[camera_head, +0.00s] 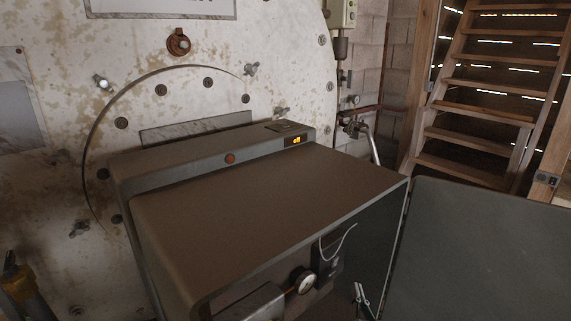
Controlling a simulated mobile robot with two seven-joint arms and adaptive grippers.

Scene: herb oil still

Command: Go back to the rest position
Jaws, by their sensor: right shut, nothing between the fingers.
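A brown-grey metal box (270,205) sits in front of a large worn white round drum face (55,130). My left gripper is not in view.
A dark flat panel (490,250) stands at right beside the box. A gauge (303,282) and a pale curved wire (338,243) show at the box's front. Wooden stairs (490,85) rise at the back right. A dark and yellow fitting (18,282) is at lower left.

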